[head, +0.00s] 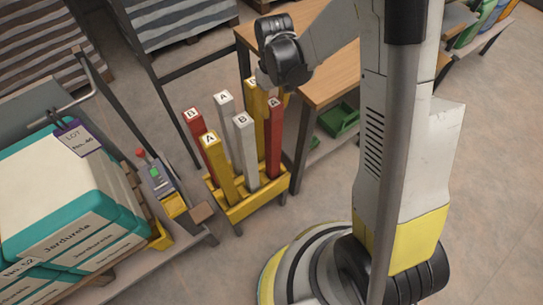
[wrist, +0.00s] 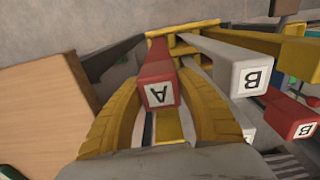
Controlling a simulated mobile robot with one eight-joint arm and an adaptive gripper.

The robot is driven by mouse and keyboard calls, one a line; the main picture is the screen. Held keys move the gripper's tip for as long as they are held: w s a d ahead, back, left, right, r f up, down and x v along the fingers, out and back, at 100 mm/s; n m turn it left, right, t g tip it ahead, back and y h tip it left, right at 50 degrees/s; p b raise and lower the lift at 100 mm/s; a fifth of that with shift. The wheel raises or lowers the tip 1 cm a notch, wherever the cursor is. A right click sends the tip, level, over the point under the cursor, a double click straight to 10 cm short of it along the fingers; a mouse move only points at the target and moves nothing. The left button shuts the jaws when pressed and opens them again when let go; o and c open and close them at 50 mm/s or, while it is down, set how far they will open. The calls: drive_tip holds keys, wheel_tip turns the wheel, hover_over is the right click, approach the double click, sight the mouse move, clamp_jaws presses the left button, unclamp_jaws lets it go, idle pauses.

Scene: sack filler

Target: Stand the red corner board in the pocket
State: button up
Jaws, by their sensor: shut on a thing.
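The red corner board (head: 274,140), marked A, is upright at the right of the yellow rack (head: 240,212). Its lower end reaches down to the rack, but I cannot tell whether it is seated in a pocket. In the wrist view the red board's labelled top (wrist: 158,94) lies between the two yellow fingers of my gripper (wrist: 170,72), which is shut on it. In the head view my gripper (head: 276,88) is at the board's upper end, partly hidden by my wrist.
Close by stand a white board B (head: 244,140), a yellow board A (head: 218,165), a white board A (head: 223,102) and a red board B (head: 194,120). A wooden bench (head: 330,75) is just right of the rack. A pallet of teal-and-white sacks (head: 60,200) is at left.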

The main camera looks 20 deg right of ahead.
drive_tip(key=shift+r, duration=0.1)
wheel_tip(320, 180, up, 18)
drive_tip(key=p, duration=1.3)
drive_tip(key=shift+r, duration=0.2)
drive_tip(key=shift+c, duration=0.2)
